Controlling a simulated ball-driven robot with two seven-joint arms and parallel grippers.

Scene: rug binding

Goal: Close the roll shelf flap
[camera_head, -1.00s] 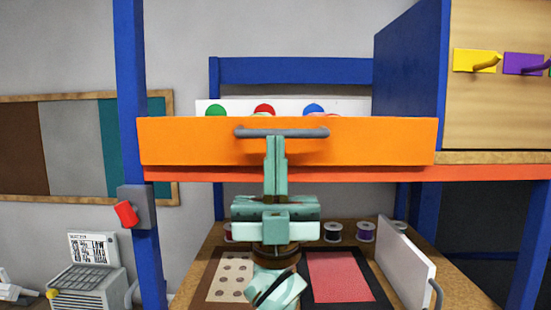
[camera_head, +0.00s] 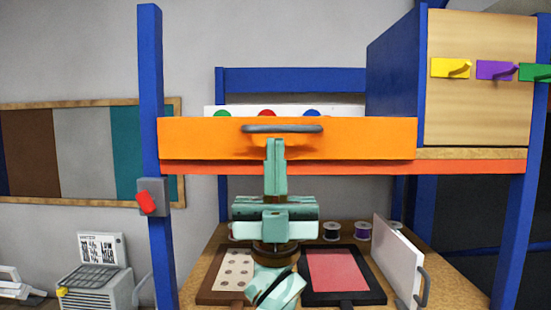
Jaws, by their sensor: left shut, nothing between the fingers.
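The roll shelf flap (camera_head: 350,138) is a wide orange panel along the front of the upper shelf, with a grey bar handle (camera_head: 283,129) near its top edge. It looks raised, standing in front of the shelf. My left gripper (camera_head: 276,142) points up in front of the flap. Its pale green fingers are together and empty, with their tips just under the handle. I cannot tell whether they touch the flap. The tops of green, red and blue rolls (camera_head: 312,113) show above the flap; the rest of them is hidden. My right gripper is not in view.
A blue post (camera_head: 151,90) with a grey box and red switch (camera_head: 146,203) stands left of the flap. Below are a workbench (camera_head: 455,278) with thread spools, two framed mats and an upright white panel (camera_head: 398,258). Coloured hooks (camera_head: 451,68) are at the upper right.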

